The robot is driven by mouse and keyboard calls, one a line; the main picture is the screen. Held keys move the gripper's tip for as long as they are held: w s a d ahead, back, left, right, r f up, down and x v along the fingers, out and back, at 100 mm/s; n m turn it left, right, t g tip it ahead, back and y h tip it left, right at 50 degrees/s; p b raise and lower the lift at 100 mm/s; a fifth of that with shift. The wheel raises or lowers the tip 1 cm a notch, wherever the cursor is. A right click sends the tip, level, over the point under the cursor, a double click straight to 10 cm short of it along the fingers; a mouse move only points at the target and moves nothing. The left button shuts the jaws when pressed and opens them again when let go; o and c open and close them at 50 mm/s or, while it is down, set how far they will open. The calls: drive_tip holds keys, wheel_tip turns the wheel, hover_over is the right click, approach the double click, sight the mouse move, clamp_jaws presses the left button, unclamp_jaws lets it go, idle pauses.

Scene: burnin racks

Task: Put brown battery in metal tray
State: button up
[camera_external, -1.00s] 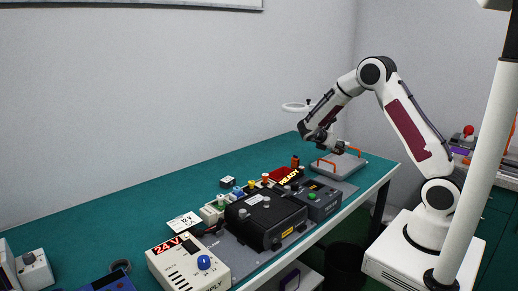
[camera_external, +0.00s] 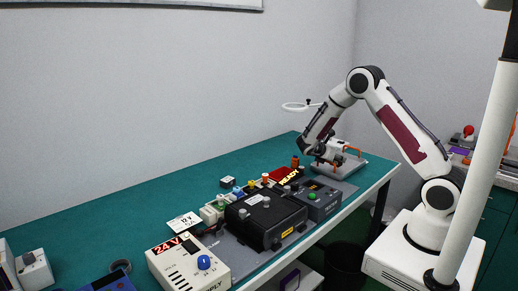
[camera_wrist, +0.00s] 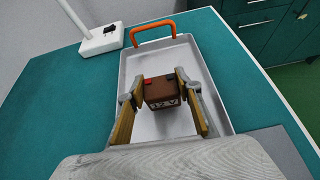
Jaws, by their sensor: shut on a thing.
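The brown battery (camera_wrist: 161,91) has a 12 V label and a red and a black terminal. In the wrist view it sits between the two fingers of my gripper (camera_wrist: 160,95), which is shut on it. The metal tray (camera_wrist: 128,71) lies below and around the battery in that view, with an orange handle (camera_wrist: 153,26) at its far end. Whether the battery touches the tray floor I cannot tell. In the external view my gripper (camera_external: 338,160) is low over the tray (camera_external: 349,167), and the battery is not clearly visible there.
A black box (camera_external: 265,218), a grey unit with a green button (camera_external: 318,202) and a 24 V supply (camera_external: 190,263) stand on the green table nearer the camera. A white lamp base (camera_wrist: 102,40) stands beside the tray's far end. The back left of the table is clear.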

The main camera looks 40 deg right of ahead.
drive_tip(key=shift+f, duration=0.8)
drive_tip(key=shift+f, duration=0.15)
drive_tip(key=o, duration=1.2)
drive_tip(key=shift+r, duration=0.2)
drive_tip(key=v, duration=1.2)
drive_tip(key=shift+f, duration=0.1)
drive_tip(key=shift+w, duration=0.1)
